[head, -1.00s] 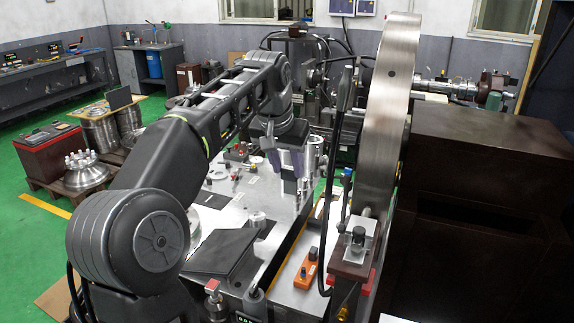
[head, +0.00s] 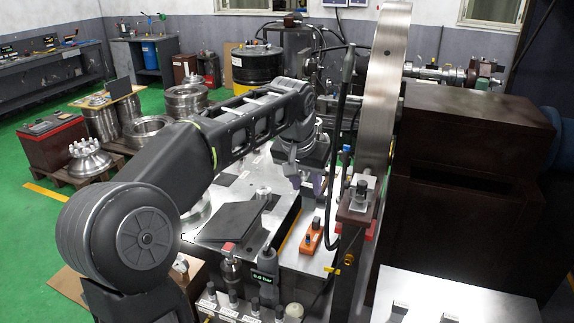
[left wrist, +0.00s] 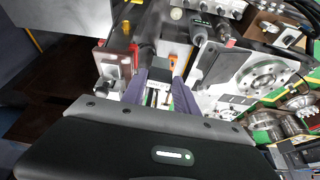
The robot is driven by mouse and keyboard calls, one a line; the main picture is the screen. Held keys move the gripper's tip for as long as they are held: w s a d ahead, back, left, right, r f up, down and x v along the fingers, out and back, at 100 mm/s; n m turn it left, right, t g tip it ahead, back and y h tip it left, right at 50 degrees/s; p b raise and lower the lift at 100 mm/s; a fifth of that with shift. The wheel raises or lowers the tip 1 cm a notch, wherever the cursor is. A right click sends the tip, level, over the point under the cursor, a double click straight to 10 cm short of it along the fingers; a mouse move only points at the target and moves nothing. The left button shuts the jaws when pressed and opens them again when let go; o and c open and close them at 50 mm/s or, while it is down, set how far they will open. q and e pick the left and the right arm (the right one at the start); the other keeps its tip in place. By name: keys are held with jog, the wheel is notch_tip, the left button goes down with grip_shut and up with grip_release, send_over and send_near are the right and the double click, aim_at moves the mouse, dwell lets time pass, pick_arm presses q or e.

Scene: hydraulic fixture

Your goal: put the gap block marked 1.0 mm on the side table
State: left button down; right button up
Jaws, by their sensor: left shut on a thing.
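My left gripper (head: 308,190) hangs fingers-down above the right part of the grey steel bench, behind the orange control box. In the left wrist view its purple fingers (left wrist: 161,88) are shut on a small grey block (left wrist: 158,75). The fingers partly hide this block, and I can read no marking on it. A pale side table (head: 440,289) stands at the lower right of the head view. Two small dark blocks (head: 400,307) (head: 448,318) stand on it, with markings too small to read. My right gripper is not in view.
The orange control box (head: 311,236) lies on the bench's right side. A large steel disc (head: 386,100) and a post with a clamp (head: 358,200) rise between the gripper and the side table. A dark slanted plate (head: 232,222) stands front left. The side table's middle looks clear.

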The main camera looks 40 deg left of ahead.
pick_arm(q)
jog(key=w+d+f+m+b, duration=0.1)
jog(key=d+f+b, duration=0.1)
jog(key=d+f, duration=0.7)
jog(key=w+d+f+m+h+b, duration=0.1)
jog(key=w+d+f+b, duration=0.1)
jog(key=d+f, duration=0.7)
notch_tip(320, 180, down, 2)
jog(key=shift+d+f+m, duration=0.1)
jog(key=shift+d+m, duration=0.2)
